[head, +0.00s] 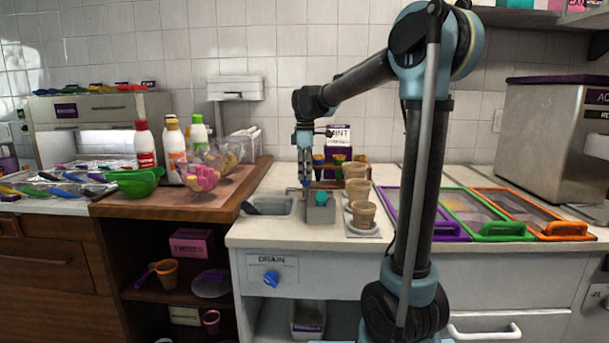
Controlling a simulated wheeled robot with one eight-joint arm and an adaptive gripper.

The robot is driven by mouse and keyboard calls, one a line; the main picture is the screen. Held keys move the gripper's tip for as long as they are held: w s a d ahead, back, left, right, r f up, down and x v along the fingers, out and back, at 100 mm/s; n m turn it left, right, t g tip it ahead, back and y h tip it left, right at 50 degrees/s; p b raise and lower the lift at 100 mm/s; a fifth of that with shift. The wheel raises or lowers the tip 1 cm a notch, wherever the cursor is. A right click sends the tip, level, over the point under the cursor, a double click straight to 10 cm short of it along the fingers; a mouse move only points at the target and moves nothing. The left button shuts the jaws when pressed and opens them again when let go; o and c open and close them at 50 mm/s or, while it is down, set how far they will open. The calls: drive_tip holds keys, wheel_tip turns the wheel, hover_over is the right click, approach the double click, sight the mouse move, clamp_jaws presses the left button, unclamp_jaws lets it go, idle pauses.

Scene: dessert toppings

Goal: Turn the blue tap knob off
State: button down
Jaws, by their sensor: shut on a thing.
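My gripper (305,172) points straight down above the counter, just right of the small sink. Its fingers are shut on a small blue knob (305,184) at the top of a grey metal tap block (320,213); the fingers hide most of that knob, so its turn cannot be read. A teal round part (321,198) shows on the block, close to the right of the fingers. The sink basin (282,206) lies left of the block with a dark utensil in it. Whether water runs is too small to tell.
A larger blue knob (271,278) sits on the cabinet front under a DRAIN label (272,260). Waffle cups (362,216) stand close right of the tap. A wooden counter (180,207) with bowls and bottles is at left. Lidded bins (485,211) lie at right.

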drive_tip(key=shift+w+d+n, duration=0.15)
drive_tip(key=shift+n, duration=0.25)
drive_tip(key=c, duration=1.7)
unclamp_jaws()
drive_tip(key=shift+o, duration=0.2)
drive_tip(key=shift+r, duration=0.1)
drive_tip(key=shift+r, duration=0.3)
wheel_tip(320, 180, up, 11)
